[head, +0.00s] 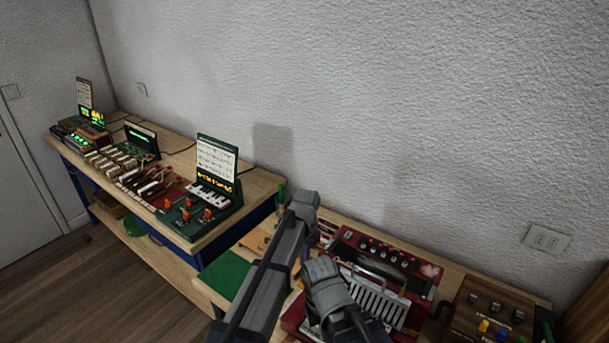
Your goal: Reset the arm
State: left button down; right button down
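My grey arm links (267,287) rise from the bottom edge to a joint at the right end of the workbench. A second grey arm part (328,287) is beside them, in front of a red accordion-like instrument (297,314) with a silver grille (374,300). I cannot make out the fingertips of either gripper, so their opening and any held thing are unclear. The arm parts cover the left side of the red instrument and part of the bench surface behind them.
A wooden workbench (249,207) along the wall carries a green keyboard unit (196,219) with a sheet stand, and several key assemblies. A brown box with knobs (490,313) stands at right. A green mat (226,275) lies left of my arm. Wooden floor (85,285) is clear at left.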

pick_arm(q)
jog(key=s+a+n, duration=0.1)
jog(key=s+a, duration=0.2)
jog(key=s, duration=0.9)
jog(key=s+a+n+y, duration=0.1)
jog(key=s+a, duration=0.3)
jog(key=s, duration=0.8)
jog(key=shift+n, duration=0.4)
jog(key=shift+w+r, duration=0.1)
